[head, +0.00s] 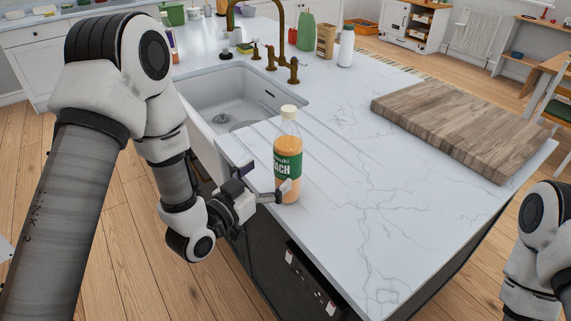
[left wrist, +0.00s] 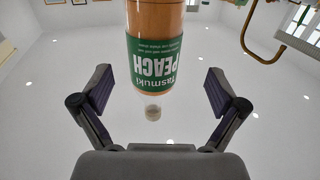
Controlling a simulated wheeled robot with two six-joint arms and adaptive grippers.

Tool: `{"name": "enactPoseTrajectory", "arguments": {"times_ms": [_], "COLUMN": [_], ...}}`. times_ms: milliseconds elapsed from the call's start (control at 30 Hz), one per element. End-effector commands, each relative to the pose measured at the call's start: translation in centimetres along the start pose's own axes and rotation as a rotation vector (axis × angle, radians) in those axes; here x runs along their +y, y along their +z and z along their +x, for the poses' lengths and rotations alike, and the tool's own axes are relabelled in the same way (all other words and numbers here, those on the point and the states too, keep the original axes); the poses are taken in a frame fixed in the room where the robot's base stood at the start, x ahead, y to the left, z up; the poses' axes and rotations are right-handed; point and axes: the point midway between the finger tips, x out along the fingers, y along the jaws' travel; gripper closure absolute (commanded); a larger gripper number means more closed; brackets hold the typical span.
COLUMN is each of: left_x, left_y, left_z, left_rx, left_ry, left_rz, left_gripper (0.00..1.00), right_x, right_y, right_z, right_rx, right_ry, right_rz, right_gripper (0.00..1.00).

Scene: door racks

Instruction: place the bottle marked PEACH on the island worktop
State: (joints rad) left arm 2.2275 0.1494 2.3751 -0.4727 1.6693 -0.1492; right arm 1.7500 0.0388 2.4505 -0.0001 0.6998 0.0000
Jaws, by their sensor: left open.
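The bottle marked PEACH (head: 288,160), orange with a green label and a pale cap, stands upright on the marble island worktop (head: 365,190), near the edge beside the sink. My left gripper (head: 276,193) is at the bottle's lower part, with its fingers open. In the left wrist view, the bottle (left wrist: 155,62) appears upside down between the spread fingers, with a gap on each side. My right arm shows at the right edge of the head view, but its gripper is out of frame.
A white sink (head: 225,95) with a brass tap (head: 281,20) lies behind the bottle. A thick wooden board (head: 460,120) covers the worktop's right part. A white bottle (head: 346,46), a brown packet (head: 326,40) and a green bottle (head: 306,32) stand farther back. The front worktop is clear.

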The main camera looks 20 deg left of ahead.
Motion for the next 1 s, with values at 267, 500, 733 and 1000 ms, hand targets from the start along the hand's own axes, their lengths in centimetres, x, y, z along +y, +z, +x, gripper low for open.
{"name": "enactPoseTrajectory", "arguments": {"times_ms": [267, 500, 733, 1000], "left_x": [0.4, 0.2, 0.3, 0.2], "left_y": [-1.0, -0.4, -0.4, -0.5], "left_z": [4.5, 6.1, 6.1, 6.1], "left_rx": [-0.001, -0.003, -0.003, 0.000], "left_ry": [0.004, 0.000, 0.000, 0.000], "left_rz": [0.003, -0.001, -0.001, -0.001], "left_gripper": [0.03, 0.03, 0.53, 1.00], "right_x": [0.0, 0.0, 0.0, 0.0], "right_y": [0.0, 0.0, 0.0, 0.0], "right_z": [-2.6, -2.7, -2.6, -2.7], "right_rx": [0.001, 0.001, 0.001, 0.001], "right_ry": [0.000, 0.000, 0.000, 0.000], "right_rz": [0.001, 0.001, 0.001, 0.001], "right_gripper": [0.60, 0.60, 0.60, 0.60]}}
